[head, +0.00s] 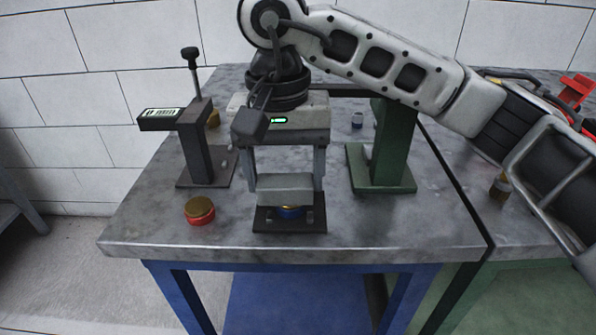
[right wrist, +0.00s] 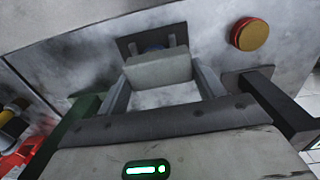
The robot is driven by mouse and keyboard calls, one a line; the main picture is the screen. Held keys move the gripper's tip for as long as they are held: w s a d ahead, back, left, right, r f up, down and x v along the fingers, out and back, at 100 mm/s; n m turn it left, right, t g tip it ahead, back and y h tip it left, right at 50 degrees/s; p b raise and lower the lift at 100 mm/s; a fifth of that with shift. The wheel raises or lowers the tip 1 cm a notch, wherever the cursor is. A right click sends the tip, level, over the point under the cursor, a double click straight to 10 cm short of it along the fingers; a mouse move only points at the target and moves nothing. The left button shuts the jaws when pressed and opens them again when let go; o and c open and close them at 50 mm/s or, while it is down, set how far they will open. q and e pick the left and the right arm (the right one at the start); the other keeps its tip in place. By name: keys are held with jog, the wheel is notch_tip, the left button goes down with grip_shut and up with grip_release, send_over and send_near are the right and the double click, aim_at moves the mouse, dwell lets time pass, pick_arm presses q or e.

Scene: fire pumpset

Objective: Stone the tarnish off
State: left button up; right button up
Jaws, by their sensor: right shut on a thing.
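My right gripper (head: 284,180) is shut on a pale grey stone block (head: 285,188), which sits between its two fingers. The block also shows in the right wrist view (right wrist: 158,70). Below it is a dark fixture plate (head: 262,224) holding a blue part with a brass-coloured top (head: 291,211). The block hides much of this part, and I cannot tell if they touch. A red part with a brownish gold top (head: 200,211) lies on the table to the left, and it shows in the right wrist view (right wrist: 250,33). My left gripper is not in view.
A dark stand with a digital display (head: 160,115) and a plunger is at the left. A green post on a base (head: 395,150) stands to the right. Small items lie behind and farther right. The grey table's (head: 160,235) front left is mostly clear.

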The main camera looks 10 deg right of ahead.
aim_at(305, 187)
jog(key=shift+w+a+r+t, duration=0.2)
jog(key=shift+w+r+t, duration=0.1)
jog(key=shift+w+r, duration=0.4)
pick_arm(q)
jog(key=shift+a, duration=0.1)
pick_arm(e)
jog(key=shift+s+d+f+b, duration=0.2)
jog(key=shift+s+d+b, duration=0.05)
jog(key=shift+s+b, duration=0.1)
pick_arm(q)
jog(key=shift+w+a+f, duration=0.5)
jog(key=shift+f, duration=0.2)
pick_arm(e)
jog(key=shift+s+d, duration=0.1)
jog(key=shift+d, duration=0.15)
jog(key=shift+s+d+f+b, duration=0.1)
jog(key=shift+s+d+b, duration=0.25)
jog(key=shift+s+d, duration=0.45)
jog(key=shift+s, duration=0.75)
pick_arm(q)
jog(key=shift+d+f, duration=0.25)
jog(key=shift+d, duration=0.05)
